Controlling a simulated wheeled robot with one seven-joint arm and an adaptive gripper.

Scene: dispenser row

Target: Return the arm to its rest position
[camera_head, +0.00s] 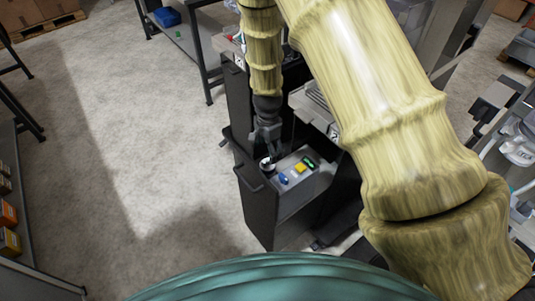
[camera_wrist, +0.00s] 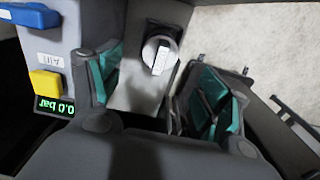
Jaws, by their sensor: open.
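My arm reaches down over a dark dispenser unit (camera_head: 262,205). My gripper (camera_head: 268,143) is open just above the grey top panel of this unit. In the wrist view the two teal-padded fingers (camera_wrist: 160,95) stand apart, with a round silver knob (camera_wrist: 158,53) showing in the gap beyond them. The knob also shows in the head view (camera_head: 266,164), close under the fingers. I cannot tell whether a finger touches it. Nothing is held between the fingers.
The panel carries a blue lever (camera_wrist: 30,15), a yellow button (camera_wrist: 46,84) and a green display (camera_wrist: 55,106) reading 0.0 bar. A shelf bench (camera_head: 190,45) stands behind the unit. Another machine (camera_head: 500,110) stands at right. Open concrete floor (camera_head: 130,120) lies to the left.

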